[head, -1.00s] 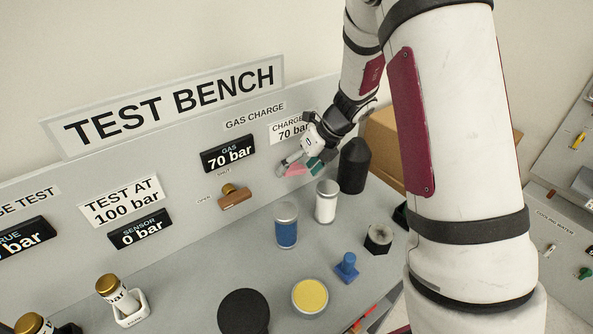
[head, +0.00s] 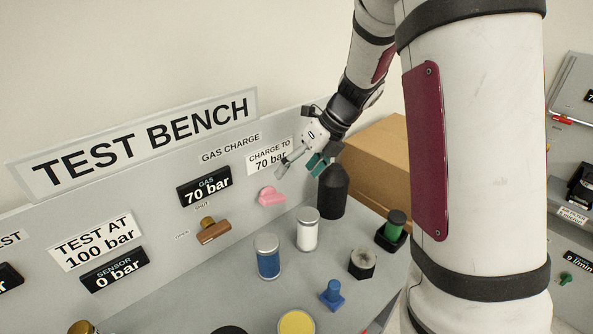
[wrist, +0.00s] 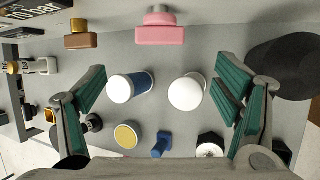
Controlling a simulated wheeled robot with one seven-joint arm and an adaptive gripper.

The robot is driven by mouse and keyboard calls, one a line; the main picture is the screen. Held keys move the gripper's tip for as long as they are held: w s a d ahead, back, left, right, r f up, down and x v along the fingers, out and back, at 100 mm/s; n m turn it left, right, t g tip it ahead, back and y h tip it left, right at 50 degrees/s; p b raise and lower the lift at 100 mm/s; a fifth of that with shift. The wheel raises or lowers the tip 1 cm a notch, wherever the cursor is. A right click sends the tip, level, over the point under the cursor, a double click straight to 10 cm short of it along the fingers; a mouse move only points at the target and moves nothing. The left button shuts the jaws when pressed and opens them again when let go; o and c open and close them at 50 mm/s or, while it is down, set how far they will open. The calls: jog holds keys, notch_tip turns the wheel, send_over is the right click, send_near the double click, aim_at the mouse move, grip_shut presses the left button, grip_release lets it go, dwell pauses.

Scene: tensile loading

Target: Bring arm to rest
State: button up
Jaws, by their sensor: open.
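In the wrist view the pink knob (wrist: 160,33) lies beyond the fingertips, near the top. My arm reaches down from the upper right in the head view.
A black bottle-shaped cylinder (head: 333,192) stands below my gripper. A white-topped canister (head: 307,230), a blue canister (head: 268,257), a blue plunger piece (head: 332,294) and a yellow disc (head: 296,324) are on the bench. A cardboard box (head: 376,158) is behind my arm.

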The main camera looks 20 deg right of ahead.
jog(key=s+a+r+n+h, duration=0.1)
jog(key=s+a+r+n, duration=0.5)
jog(key=s+r+n, duration=0.75)
jog(key=s+r+n+t+h, duration=0.1)
jog(key=s+n+h, duration=0.3)
jog(key=s+n, duration=0.8)
jog(key=n+t, duration=0.1)
jog(key=n, duration=0.6)
jog(key=shift+s+d+r+n, duration=0.15)
jog(key=shift+s+d+n, duration=0.05)
jog(key=shift+d+n, duration=0.2)
dwell(0.4)
